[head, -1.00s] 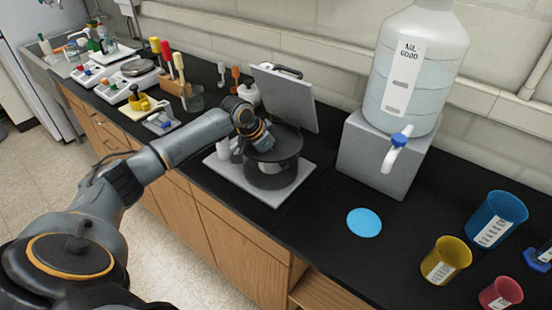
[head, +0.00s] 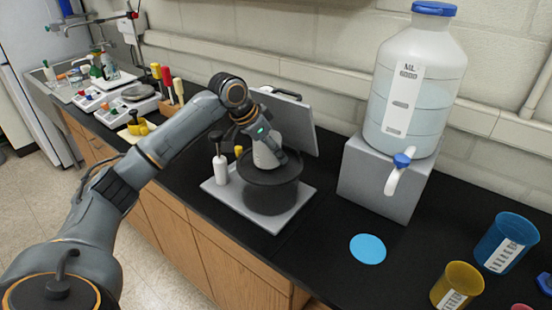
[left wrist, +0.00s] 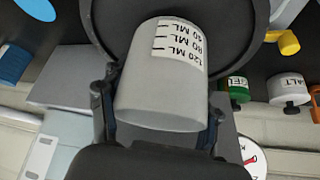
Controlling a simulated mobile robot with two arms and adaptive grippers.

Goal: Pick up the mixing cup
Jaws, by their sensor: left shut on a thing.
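The mixing cup (head: 267,152) is light grey. In the left wrist view the cup (left wrist: 160,85) shows a white label with ML marks. My left gripper (head: 259,140) is shut on it. In the wrist view the fingers of the gripper (left wrist: 160,110) lie on either side of the cup. The cup is at the top of a dark round drum (head: 272,190) on a grey base plate. I cannot tell whether the cup touches the drum. My right gripper is not in view.
A grey lid panel (head: 290,120) stands upright behind the drum. A white bottle (head: 220,168) stands at its left. A large jug (head: 415,85) sits on a grey block (head: 385,180). A blue disc (head: 368,249), a blue cup (head: 505,243) and a yellow cup (head: 456,287) are to the right.

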